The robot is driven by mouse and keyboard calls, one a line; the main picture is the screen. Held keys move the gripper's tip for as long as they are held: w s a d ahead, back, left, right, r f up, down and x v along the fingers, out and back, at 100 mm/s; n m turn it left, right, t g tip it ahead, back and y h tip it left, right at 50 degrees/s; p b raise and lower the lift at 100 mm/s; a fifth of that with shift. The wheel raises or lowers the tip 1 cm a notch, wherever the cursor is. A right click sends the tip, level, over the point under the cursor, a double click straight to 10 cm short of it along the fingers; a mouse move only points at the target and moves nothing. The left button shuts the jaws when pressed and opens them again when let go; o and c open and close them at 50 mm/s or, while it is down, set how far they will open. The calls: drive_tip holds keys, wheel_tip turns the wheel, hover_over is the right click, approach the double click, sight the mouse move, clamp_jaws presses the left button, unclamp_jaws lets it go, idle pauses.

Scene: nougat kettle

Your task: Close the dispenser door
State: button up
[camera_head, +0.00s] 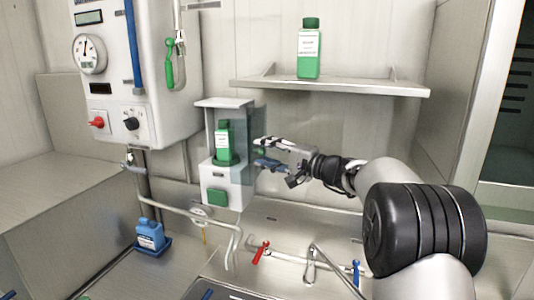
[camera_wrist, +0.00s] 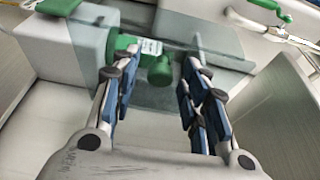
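The white dispenser (camera_head: 226,188) is fixed at the wall and holds a green bottle with a white label (camera_head: 223,140). Its see-through door (camera_head: 245,170) stands swung out from the right side of the dispenser, open. In the wrist view the door (camera_wrist: 215,62) is a clear pane across the upper middle. Whether a finger touches the pane or handle I cannot tell.
A shelf (camera_head: 330,86) with another green bottle (camera_head: 309,50) is above my arm. A control box (camera_head: 135,75) with a gauge is left of the dispenser. A blue container (camera_head: 150,234), pipes and red (camera_head: 261,252) and blue valve handles are below.

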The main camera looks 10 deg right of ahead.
clamp_jaws()
idle(0.7)
